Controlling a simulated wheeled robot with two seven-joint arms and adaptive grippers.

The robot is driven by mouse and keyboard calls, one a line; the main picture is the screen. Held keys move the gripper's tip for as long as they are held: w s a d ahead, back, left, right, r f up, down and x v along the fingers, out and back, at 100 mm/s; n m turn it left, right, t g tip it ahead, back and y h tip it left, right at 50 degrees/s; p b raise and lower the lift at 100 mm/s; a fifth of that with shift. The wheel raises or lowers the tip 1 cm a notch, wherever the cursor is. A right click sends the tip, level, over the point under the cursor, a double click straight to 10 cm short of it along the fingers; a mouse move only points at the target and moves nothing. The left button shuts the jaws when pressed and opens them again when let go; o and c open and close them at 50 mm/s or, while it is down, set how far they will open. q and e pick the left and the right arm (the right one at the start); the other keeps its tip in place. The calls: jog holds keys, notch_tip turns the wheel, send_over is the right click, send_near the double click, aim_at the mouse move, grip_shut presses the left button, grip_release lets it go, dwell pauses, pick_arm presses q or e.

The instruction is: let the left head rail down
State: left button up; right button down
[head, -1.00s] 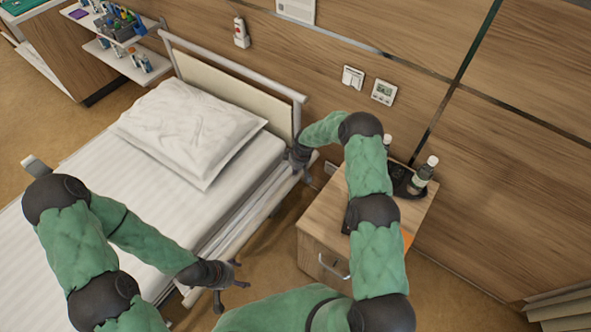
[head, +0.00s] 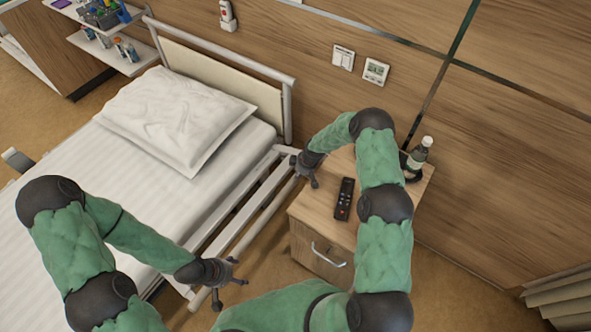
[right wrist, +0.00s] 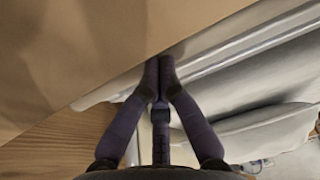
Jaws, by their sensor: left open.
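The left head rail (head: 236,221) is a set of pale bars along the bed's near side, beside the mattress and low against it. Its bars also show in the right wrist view (right wrist: 215,62). My right gripper (head: 306,178) is just outside the rail's headboard end, between bed and bedside cabinet. In the right wrist view its fingertips (right wrist: 160,66) meet with nothing visible between them, and the rail bars pass behind. My left gripper (head: 232,281) is open and empty near the rail's foot end. I see no latch, and contact with the rail is unclear.
The bedside cabinet (head: 315,215) stands close right of my right gripper, with a black remote (head: 344,199) and a bottle (head: 418,156) on top. The bed (head: 90,205) carries a pillow (head: 175,115). The headboard (head: 225,75) stands near the wall. A narrow floor gap separates bed and cabinet.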

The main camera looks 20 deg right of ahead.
pick_arm(q)
jog(key=shift+f, duration=0.4)
pick_arm(e)
jog(key=shift+s+d+f, duration=0.2)
jog(key=shift+d+f, duration=0.05)
jog(key=shift+f, duration=0.25)
jog(key=shift+r, duration=0.1)
